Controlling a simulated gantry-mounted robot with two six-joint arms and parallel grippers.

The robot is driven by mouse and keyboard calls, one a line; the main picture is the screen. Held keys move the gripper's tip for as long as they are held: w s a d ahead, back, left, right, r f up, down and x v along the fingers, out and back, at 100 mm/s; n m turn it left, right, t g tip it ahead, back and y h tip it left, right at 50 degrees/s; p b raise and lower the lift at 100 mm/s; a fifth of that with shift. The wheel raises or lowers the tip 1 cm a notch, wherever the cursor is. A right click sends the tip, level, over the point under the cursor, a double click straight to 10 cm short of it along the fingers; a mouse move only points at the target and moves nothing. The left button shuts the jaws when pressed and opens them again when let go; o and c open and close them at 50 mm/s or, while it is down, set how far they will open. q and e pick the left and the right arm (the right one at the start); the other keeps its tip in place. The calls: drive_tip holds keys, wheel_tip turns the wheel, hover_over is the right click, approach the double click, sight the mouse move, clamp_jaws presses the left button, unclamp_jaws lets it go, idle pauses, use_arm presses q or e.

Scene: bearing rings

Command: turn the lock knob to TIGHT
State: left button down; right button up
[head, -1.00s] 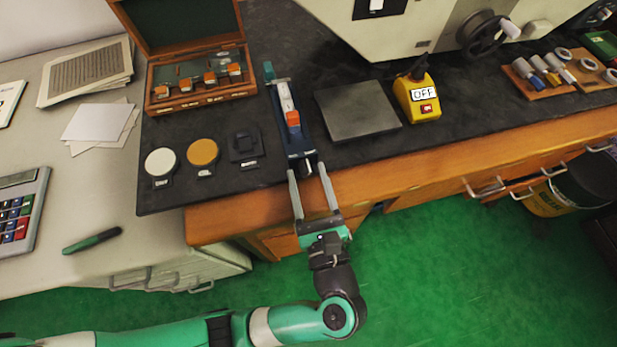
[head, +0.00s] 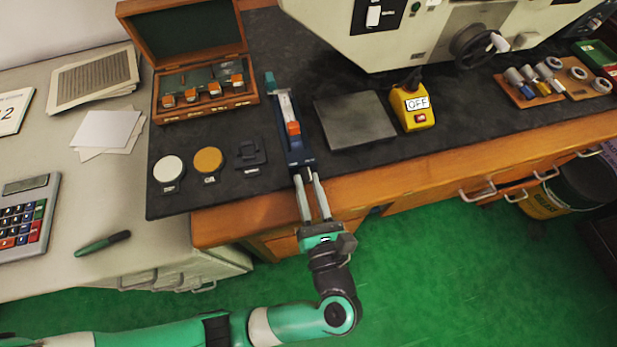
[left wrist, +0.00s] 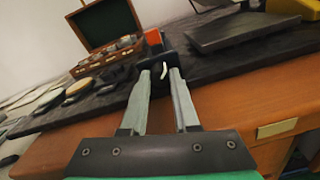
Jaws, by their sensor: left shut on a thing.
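A long blue fixture (head: 294,140) with a pale bar and an orange block lies on the black bench top, its near end at the bench's front edge. The lock knob is at that near end, mostly hidden between my fingers. My left gripper (head: 307,177) reaches up to it from the front and is shut on it. In the left wrist view my two grey fingers (left wrist: 159,76) close around the dark end of the fixture, and a pale curved mark shows at their tips. I cannot read any TIGHT label. My right gripper is not in view.
A wooden case (head: 205,101) stands open at the back left, with round pads (head: 208,160) in front of it. A grey plate (head: 355,119) and a yellow OFF switch box (head: 412,106) are to the right. The floor before the drawers is clear.

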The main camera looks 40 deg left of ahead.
use_arm(q)
drive_tip(key=shift+m, duration=0.3)
drive_tip(key=c, duration=0.7)
unclamp_jaws()
drive_tip(key=shift+o, duration=0.2)
drive_tip(key=p+v, duration=0.1)
drive_tip(key=v, duration=1)
drive_tip(key=shift+s+d, duration=0.15)
drive_tip(key=shift+d, duration=0.1)
